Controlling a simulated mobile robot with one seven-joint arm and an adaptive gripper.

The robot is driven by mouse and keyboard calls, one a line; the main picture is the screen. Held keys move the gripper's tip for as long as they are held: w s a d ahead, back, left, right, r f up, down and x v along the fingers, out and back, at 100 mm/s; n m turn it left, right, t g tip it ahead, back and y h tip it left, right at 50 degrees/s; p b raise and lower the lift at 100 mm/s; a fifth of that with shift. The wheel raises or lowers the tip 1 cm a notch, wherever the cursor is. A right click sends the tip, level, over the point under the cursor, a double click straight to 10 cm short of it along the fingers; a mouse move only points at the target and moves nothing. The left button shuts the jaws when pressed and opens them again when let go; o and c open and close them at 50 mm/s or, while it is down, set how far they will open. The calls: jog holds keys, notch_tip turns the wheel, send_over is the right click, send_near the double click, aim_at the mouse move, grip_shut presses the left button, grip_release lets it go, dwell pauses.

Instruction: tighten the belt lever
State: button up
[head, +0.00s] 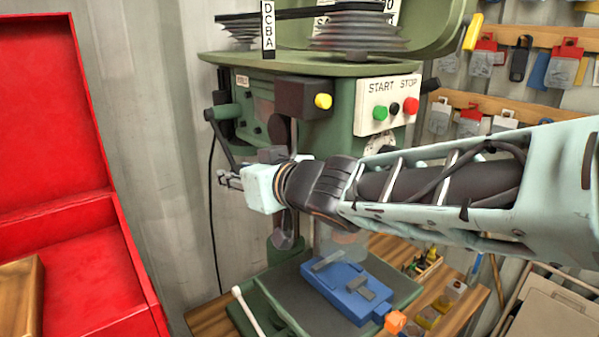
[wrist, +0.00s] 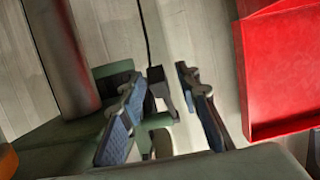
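The green drill press (head: 350,62) stands at the centre of the head view. A dark lever (head: 221,139) on its left side slants down from a green pivot; I take this for the belt lever. My gripper (head: 228,178) is at the lever's lower end. In the wrist view the two blue-padded fingers of my gripper (wrist: 169,80) are apart, and the dark lever end (wrist: 161,88) shows between them. I cannot tell whether either finger touches it. My wrist and forearm hide part of the press column.
A red cabinet (head: 50,110) stands at the left; it also shows in the wrist view (wrist: 285,75). A blue vise (head: 345,290) sits on the press table below my arm. A START/STOP box (head: 388,105) is above my arm. Hanging tools line the right wall.

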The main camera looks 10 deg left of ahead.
jog(key=shift+s+d, duration=0.1)
jog(key=v, duration=1.1)
jog(key=shift+s+d, duration=0.15)
jog(key=shift+d, duration=0.15)
jog(key=shift+r, duration=0.15)
jog(key=shift+c, duration=0.2)
